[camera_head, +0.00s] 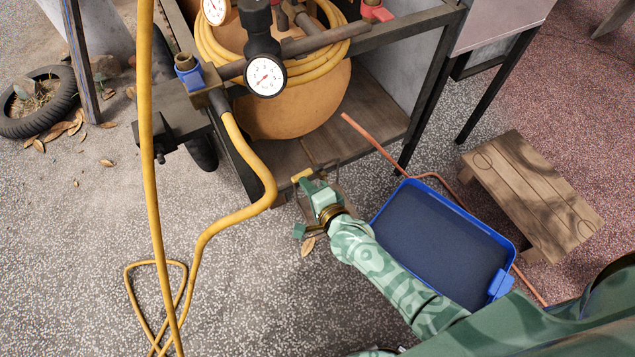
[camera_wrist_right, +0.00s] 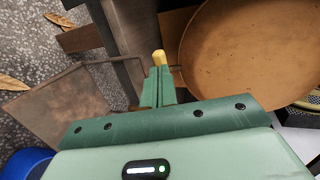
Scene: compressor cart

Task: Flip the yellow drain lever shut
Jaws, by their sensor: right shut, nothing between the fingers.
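The yellow drain lever (camera_head: 301,175) shows as a small yellow piece at the lower front of the cart, below the orange tank. In the right wrist view the lever (camera_wrist_right: 159,58) shows just beyond my fingertips. My right gripper (camera_head: 306,184) is shut and empty, its fingertips right at the lever. Whether they touch it I cannot tell. The closed fingers also show in the right wrist view (camera_wrist_right: 158,80). The rest of the lever and its valve are hidden by the gripper. My left gripper is not in view.
The orange tank (camera_head: 292,104) sits in the dark metal cart frame (camera_head: 403,38). A blue tray (camera_head: 376,212) lies right of my right forearm, near a copper pipe (camera_head: 374,145) and a wooden stool (camera_head: 530,190). A yellow hose (camera_head: 243,209) hangs at left.

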